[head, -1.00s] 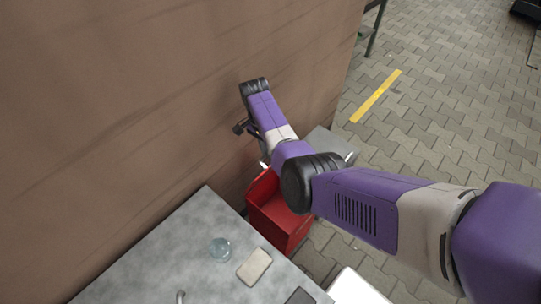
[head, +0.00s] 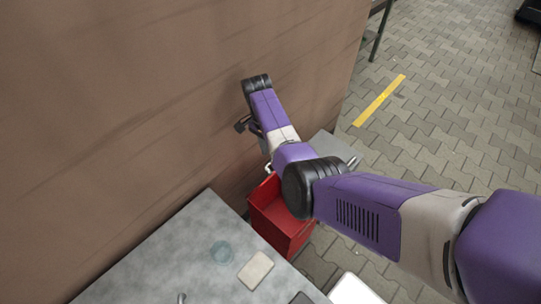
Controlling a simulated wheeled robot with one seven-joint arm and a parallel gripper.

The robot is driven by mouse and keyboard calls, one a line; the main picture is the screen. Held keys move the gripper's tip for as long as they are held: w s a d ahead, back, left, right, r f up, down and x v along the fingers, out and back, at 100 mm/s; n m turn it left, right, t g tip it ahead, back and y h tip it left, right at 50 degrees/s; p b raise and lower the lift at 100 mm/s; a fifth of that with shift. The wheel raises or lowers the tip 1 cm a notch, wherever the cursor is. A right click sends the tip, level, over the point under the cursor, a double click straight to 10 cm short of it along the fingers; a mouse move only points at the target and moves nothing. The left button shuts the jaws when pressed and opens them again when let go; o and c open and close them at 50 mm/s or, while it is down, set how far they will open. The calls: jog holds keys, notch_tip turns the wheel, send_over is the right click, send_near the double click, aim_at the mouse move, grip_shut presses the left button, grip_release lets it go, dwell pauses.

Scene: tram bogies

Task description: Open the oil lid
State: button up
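My gripper is not clearly visible; my purple and grey arm reaches across from the right towards the brown wall, and its far end hides whatever is there. I cannot make out an oil lid in the head view. A red box (head: 281,226) with an open top stands beneath my arm, and the arm covers part of it.
The brown wall (head: 130,100) fills the left. Paved floor with a yellow stripe (head: 379,101) lies open at the right.

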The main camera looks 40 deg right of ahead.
jog(key=r, duration=0.3)
jog(key=w+r, duration=0.1)
jog(key=r, duration=0.1)
jog(key=shift+s, duration=0.15)
dwell(0.4)
